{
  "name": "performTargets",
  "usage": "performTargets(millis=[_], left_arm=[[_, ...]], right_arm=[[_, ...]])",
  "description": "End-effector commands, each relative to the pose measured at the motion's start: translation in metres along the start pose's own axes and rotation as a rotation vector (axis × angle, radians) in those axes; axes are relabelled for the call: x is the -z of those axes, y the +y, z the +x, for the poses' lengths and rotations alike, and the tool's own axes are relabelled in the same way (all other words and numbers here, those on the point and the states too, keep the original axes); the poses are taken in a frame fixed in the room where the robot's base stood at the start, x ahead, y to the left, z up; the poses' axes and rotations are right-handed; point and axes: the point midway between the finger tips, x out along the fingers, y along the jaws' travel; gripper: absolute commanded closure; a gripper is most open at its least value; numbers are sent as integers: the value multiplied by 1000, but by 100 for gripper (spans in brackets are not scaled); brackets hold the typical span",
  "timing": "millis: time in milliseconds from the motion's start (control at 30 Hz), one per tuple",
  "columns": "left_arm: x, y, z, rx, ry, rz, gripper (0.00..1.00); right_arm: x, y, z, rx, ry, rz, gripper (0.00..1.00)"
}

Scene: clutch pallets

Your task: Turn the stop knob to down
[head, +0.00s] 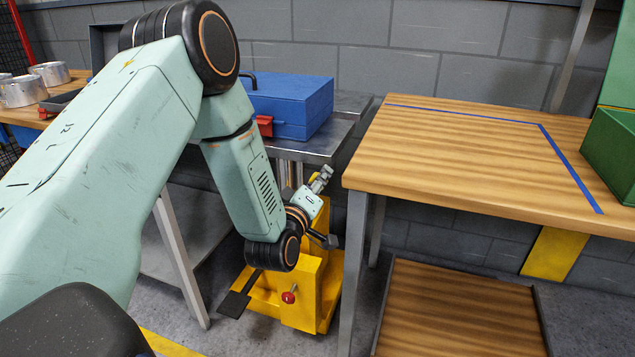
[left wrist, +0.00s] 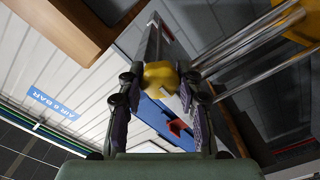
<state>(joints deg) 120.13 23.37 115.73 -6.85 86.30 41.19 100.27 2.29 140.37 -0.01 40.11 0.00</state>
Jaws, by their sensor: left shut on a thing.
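A yellow machine (head: 312,275) stands on the floor between the two benches. A small red knob (head: 289,297) sits low on its front, apart from my gripper. My left gripper (head: 321,179) is above the top of the machine and also shows in the left wrist view (left wrist: 159,90). Its two fingers are shut on a rounded yellow knob (left wrist: 160,74), with one finger on each side. Only a sliver of yellow shows beside the fingers in the head view. I cannot tell the knob's marking or which way it points. My right gripper is not in view.
A wooden table (head: 450,150) with a blue tape line stands close on the right, with a green bin (head: 612,150) on it. A blue toolbox (head: 290,105) lies on the metal bench behind. A black pedal (head: 238,300) sticks out at the machine's left.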

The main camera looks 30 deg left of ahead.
Motion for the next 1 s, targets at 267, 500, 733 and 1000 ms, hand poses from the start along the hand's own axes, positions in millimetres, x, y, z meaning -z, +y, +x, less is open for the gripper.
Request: performTargets(millis=[267, 500, 733, 1000], left_arm=[[0, 1, 0, -2, 1, -1, 62], [0, 0, 0, -1, 1, 0, 41], [0, 0, 0, 0, 0, 0, 41], [0, 0, -21, 2, -1, -2, 41]], right_arm=[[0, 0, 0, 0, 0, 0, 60], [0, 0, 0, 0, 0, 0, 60], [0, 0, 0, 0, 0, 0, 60], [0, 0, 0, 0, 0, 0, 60]])
